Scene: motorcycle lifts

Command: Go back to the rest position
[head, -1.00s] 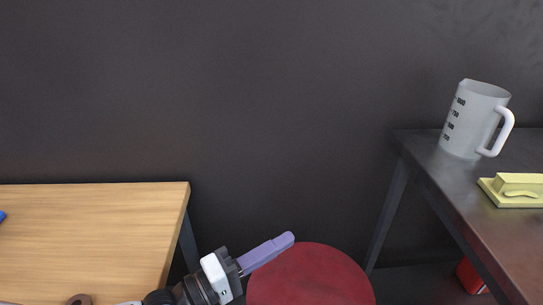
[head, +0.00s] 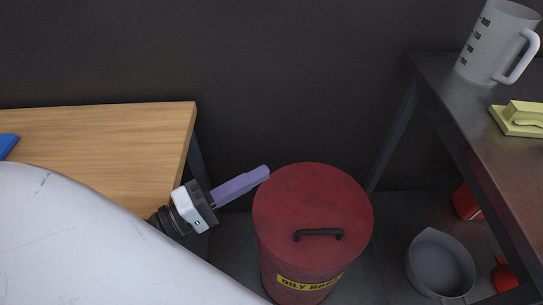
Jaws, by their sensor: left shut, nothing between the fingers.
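My left gripper (head: 240,186) shows in the head view, left of centre, with its purple fingers together and nothing between them. It points right and slightly up. It is in the gap by the right end of the wooden bench, and its tips appear just beside the upper left rim of a red bin (head: 312,205). I cannot tell whether they touch. My right gripper is not in view.
The wooden bench (head: 120,135) is at left with a blue object (head: 8,143) on it. A dark metal table (head: 470,125) at right holds a measuring jug (head: 495,45) and a yellow block (head: 520,117). A grey pan (head: 440,265) and red items (head: 466,203) are below it.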

